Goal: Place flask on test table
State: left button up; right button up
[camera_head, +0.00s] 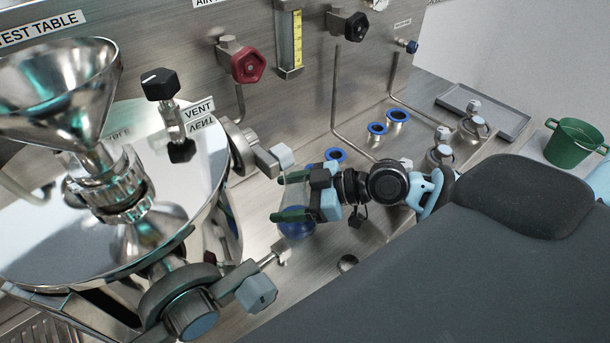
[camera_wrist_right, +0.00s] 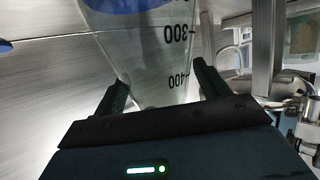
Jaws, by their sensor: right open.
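The flask (camera_head: 298,226) is clear with a blue part, and stands on the steel deck of the test table (camera_head: 322,262). In the right wrist view the flask (camera_wrist_right: 150,55) shows printed 300 and 400 marks. My right gripper (camera_head: 290,198) is open, with one finger on each side of the flask. In the wrist view the right gripper (camera_wrist_right: 157,85) has the flask between its fingers; contact cannot be told. The gripper and its fingers partly hide the flask in the head view. My left gripper is not in view.
A large steel vessel with a funnel (camera_head: 62,85) fills the left, with valve handles (camera_head: 256,293) close to the flask. Several blue-rimmed openings (camera_head: 377,128) and a thin bent pipe (camera_head: 336,95) are behind. A grey tray (camera_head: 484,108) and green bucket (camera_head: 573,142) stand right.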

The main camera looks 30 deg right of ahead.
jog(key=shift+s+d, duration=0.2)
jog(key=shift+d, duration=0.1)
jog(key=b+v, duration=0.1)
jog(key=v, duration=0.4)
jog(key=shift+v, duration=1.7)
pick_arm(q)
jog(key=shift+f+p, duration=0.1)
jog(key=shift+p, duration=0.25)
pick_arm(e)
jog(key=v, duration=0.3)
jog(key=shift+w+r, duration=0.1)
